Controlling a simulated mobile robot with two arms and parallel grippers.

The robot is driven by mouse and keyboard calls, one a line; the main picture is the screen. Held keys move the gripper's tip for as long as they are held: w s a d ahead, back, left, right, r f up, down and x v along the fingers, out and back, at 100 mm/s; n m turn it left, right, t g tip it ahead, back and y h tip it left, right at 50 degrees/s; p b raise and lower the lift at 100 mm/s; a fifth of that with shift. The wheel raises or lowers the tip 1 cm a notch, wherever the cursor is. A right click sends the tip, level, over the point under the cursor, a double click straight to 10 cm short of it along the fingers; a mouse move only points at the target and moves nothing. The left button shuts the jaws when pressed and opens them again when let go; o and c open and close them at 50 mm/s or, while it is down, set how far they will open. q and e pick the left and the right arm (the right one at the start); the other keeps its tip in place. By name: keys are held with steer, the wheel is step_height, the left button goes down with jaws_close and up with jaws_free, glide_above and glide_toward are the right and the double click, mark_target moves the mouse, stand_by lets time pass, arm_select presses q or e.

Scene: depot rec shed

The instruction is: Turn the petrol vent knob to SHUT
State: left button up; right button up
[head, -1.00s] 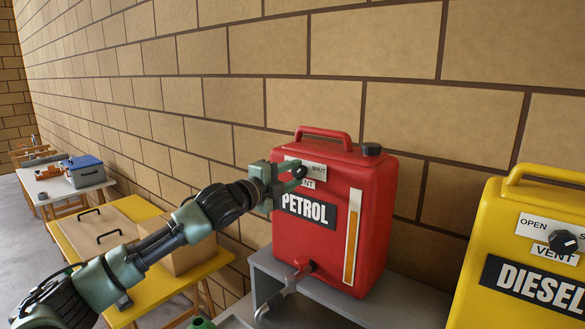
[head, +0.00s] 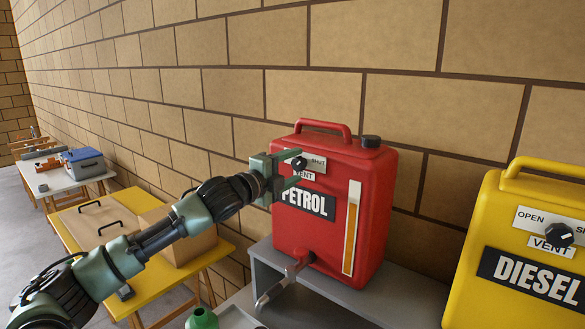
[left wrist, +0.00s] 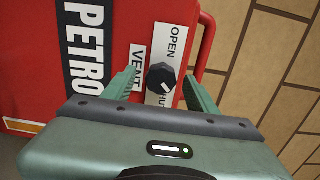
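The red petrol can (head: 285,225) stands upright on a grey shelf. Its black vent knob (head: 299,164) is on a white label with OPEN and SHUT. My left gripper (head: 290,169) is open at the can's front. Its fingers lie on either side of the knob, with gaps visible in the wrist view (left wrist: 160,90). The left gripper partly covers the OPEN end of the label in the head view. My right gripper is not in view.
A yellow diesel can (head: 470,270) with its own vent knob (head: 558,235) stands at the right. A yellow table (head: 170,290) with boxes is at the left. A brick wall stands behind.

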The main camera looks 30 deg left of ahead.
arm_select(q)
steer(key=shift+s+a+f+b, duration=0.1)
steer(key=shift+s+a+b, duration=0.05)
steer(key=shift+s+b, duration=0.2)
steer(key=s+b, duration=0.6)
steer(key=s, duration=0.1)
steer(key=shift+a, duration=0.15)
stand_by(0.3)
